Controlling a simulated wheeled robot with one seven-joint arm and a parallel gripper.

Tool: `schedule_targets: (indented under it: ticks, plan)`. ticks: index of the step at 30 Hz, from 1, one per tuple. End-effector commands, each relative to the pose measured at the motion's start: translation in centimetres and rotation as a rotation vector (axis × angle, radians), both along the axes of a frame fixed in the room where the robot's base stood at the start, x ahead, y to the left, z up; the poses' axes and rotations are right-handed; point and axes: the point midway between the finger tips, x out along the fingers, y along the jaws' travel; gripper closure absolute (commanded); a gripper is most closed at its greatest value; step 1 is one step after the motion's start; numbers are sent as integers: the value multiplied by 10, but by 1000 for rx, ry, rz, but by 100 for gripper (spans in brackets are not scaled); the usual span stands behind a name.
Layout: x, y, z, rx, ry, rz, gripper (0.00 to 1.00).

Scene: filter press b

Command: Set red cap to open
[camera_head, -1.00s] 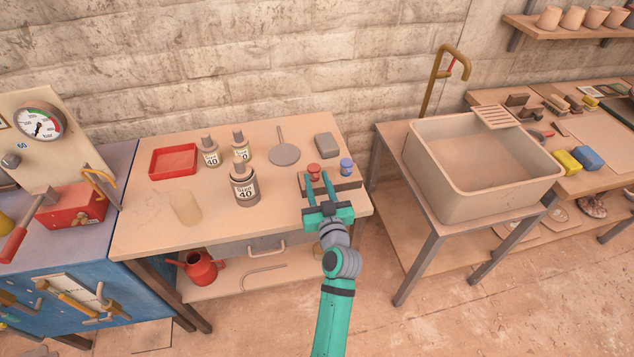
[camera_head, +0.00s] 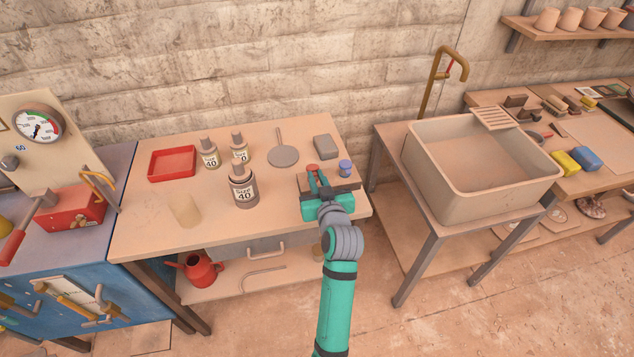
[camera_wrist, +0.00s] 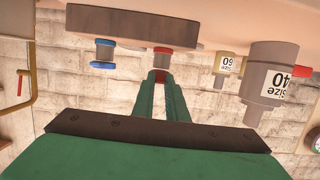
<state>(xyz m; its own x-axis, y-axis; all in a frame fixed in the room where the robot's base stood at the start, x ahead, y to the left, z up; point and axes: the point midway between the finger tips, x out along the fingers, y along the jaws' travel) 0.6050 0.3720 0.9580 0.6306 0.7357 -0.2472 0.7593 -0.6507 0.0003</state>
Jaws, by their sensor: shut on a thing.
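The red cap (camera_head: 312,168) sits on the dark block (camera_head: 342,186) at the right end of the table, left of the blue cap (camera_head: 346,166). My gripper (camera_head: 316,182) reaches in from the front, with its fingers at the red cap. In the wrist view, which is upside down, the red cap (camera_wrist: 163,50) shows at the tips of my green fingers (camera_wrist: 161,76). The fingers hide part of the red cap.
Grey bottles (camera_head: 243,187) and a red tray (camera_head: 172,163) stand on the table to the left. A grey block (camera_head: 325,146) and a round paddle (camera_head: 283,156) lie behind the caps. A sink (camera_head: 470,205) is to the right.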

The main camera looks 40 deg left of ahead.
Motion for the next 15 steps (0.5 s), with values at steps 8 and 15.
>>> schedule_targets:
  ticks: [8,15]
  plan:
    - [6,7,22,-187,154,1,100]
    - [12,14,35,-352,295,0,100]
